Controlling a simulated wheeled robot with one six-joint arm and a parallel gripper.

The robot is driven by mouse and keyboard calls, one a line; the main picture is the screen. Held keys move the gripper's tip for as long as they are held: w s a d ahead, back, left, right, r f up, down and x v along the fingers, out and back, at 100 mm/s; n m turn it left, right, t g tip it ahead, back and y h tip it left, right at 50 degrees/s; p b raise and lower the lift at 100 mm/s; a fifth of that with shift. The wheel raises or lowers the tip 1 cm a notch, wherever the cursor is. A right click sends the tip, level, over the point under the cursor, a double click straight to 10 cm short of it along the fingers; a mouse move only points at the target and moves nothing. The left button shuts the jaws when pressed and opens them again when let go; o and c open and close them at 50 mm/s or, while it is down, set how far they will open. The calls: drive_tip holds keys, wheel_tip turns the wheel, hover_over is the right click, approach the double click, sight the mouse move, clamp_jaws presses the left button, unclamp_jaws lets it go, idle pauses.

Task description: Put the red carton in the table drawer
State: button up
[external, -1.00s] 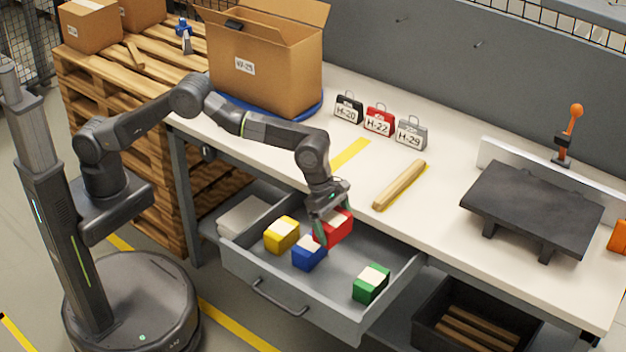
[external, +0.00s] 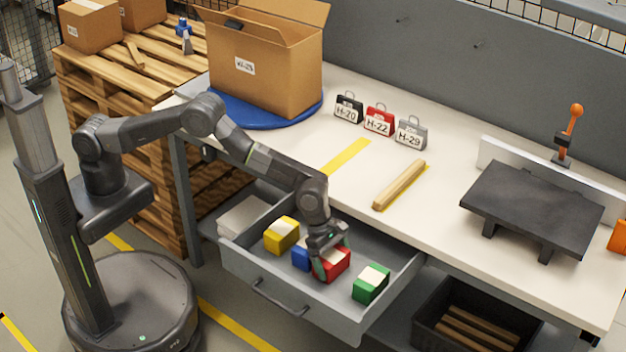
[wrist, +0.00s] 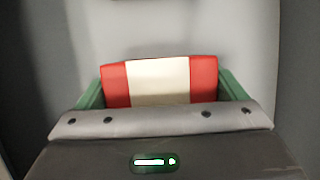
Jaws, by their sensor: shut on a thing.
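The red carton (external: 333,264) with a pale top band is inside the open table drawer (external: 375,322), between the blue and green cartons. My gripper (external: 328,262) is shut on it from above. In the wrist view the red carton (wrist: 160,82) sits between my green fingers, with a plain grey surface behind it. I cannot tell whether the carton touches the drawer floor. The drawer is pulled out from under the workbench, and its front wall with the handle faces the floor area.
In the drawer are a yellow carton (external: 282,235), a blue carton (external: 303,257) partly hidden by my gripper, and a green carton (external: 371,283). The bench edge is close behind my wrist. A dark crate (external: 478,318) with wooden strips stands below, right of the drawer.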

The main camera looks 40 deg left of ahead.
drive_tip(key=o, duration=0.8)
drive_tip(key=shift+c, duration=0.2)
drive_tip(key=shift+r, duration=0.25)
drive_tip(key=b+v, duration=0.1)
drive_tip(key=v, duration=1)
drive_tip(key=shift+a+r, duration=0.25)
drive_tip(key=shift+r, duration=0.1)
